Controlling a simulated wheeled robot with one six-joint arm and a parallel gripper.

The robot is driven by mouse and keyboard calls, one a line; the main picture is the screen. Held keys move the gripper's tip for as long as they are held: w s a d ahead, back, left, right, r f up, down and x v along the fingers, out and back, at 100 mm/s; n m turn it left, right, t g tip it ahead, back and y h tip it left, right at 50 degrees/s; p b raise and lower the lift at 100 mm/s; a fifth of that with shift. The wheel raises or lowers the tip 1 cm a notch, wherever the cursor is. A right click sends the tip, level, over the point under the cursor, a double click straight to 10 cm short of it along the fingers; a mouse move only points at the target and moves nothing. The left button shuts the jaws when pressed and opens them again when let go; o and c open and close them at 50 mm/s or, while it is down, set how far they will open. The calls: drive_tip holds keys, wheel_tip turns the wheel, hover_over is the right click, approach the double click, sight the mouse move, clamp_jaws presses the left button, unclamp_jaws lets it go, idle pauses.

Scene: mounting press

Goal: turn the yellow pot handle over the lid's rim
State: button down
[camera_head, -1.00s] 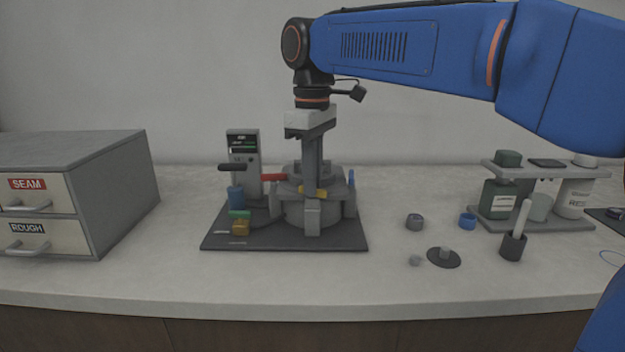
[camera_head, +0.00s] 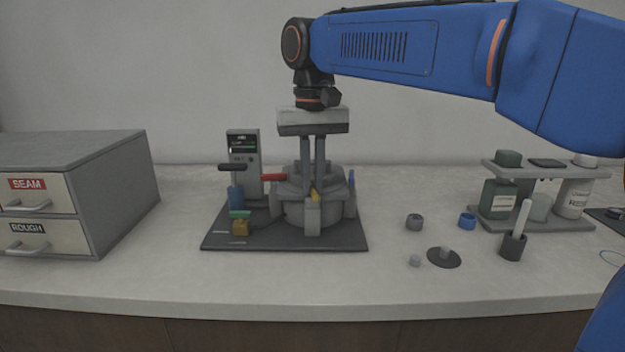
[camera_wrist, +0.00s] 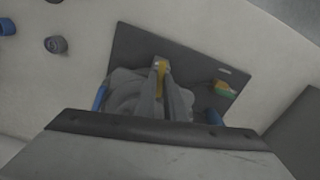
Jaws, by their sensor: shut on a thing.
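The yellow pot handle (camera_head: 315,195) is at the front of the grey mounting press pot (camera_head: 309,213), and it now points toward the camera in the head view. My gripper (camera_head: 314,188) reaches down from above with its two fingers over the pot lid. In the wrist view the fingertips (camera_wrist: 161,72) are shut on the yellow handle (camera_wrist: 160,65). Most of the handle is hidden between the fingers. The lid's rim is partly hidden by the fingers, so I cannot tell exactly how the handle sits over it.
A red handle (camera_head: 273,177) and a blue handle (camera_head: 351,179) stick out from the press. A control box (camera_head: 243,155) stands behind left on the dark base plate (camera_head: 345,243). Drawers (camera_head: 105,190) stand at left. Small cups and a bottle rack (camera_head: 545,222) are at right.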

sight(313, 188)
drive_tip(key=shift+m, duration=1.1)
drive_tip(key=c, duration=1.8)
unclamp_jaws()
drive_tip(key=shift+c, duration=0.2)
wheel_tip(313, 188, up, 18)
drive_tip(key=shift+f, duration=0.25)
